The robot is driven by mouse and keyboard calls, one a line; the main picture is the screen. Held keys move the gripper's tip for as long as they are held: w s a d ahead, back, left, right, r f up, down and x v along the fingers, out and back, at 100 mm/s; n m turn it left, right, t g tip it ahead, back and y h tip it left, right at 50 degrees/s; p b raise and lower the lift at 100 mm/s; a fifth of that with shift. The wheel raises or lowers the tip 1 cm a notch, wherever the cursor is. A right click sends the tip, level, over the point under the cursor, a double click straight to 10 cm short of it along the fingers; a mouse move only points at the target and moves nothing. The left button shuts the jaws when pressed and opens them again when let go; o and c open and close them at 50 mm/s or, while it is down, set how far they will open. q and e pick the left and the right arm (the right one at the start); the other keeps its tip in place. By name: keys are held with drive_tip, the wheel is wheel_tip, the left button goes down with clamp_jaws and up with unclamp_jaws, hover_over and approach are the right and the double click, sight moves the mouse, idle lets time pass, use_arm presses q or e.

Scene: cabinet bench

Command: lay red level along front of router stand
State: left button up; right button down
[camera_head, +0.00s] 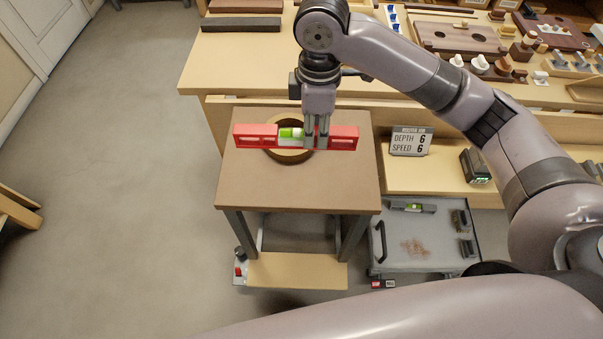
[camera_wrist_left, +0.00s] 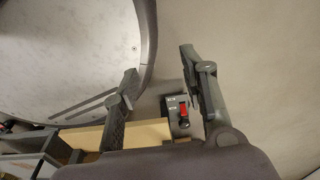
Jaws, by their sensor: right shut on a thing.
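The red level (camera_head: 345,137), with a bright green vial window, is in my right gripper (camera_head: 317,146). The fingers close on it just right of the vial. It lies crosswise over the back half of the router stand's brown top (camera_head: 300,190), across the round ring opening (camera_head: 290,156), which it partly hides. Whether it touches the top or hovers just above it, I cannot tell. The stand's front edge is clear. My left gripper (camera_wrist_left: 158,62) is open and empty in the left wrist view, above the floor near a small box with a red switch (camera_wrist_left: 182,112).
A bench with trays of small parts (camera_head: 460,40) stands behind the stand. A sign reading depth 6, speed 6 (camera_head: 410,141) is at its right. A grey wheeled cart (camera_head: 435,262) with small items stands right of the stand's legs. The floor at left is free.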

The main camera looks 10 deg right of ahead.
drive_tip(key=f, duration=0.9)
drive_tip(key=s+f, duration=0.1)
drive_tip(key=f, duration=0.4)
drive_tip(key=shift+f, duration=0.25)
wheel_tip(320, 180, down, 4)
drive_tip(key=shift+r, duration=0.25)
drive_tip(key=shift+w+f, duration=0.1)
drive_tip(key=shift+f, duration=0.05)
use_arm(q)
drive_tip(key=shift+s+d+r, duration=0.1)
drive_tip(key=shift+s+d, duration=0.1)
drive_tip(key=shift+s, duration=0.8)
use_arm(e)
drive_tip(key=c, duration=1.4)
unclamp_jaws()
use_arm(q)
drive_tip(key=shift+a, duration=0.1)
use_arm(e)
drive_tip(key=shift+o, duration=0.2)
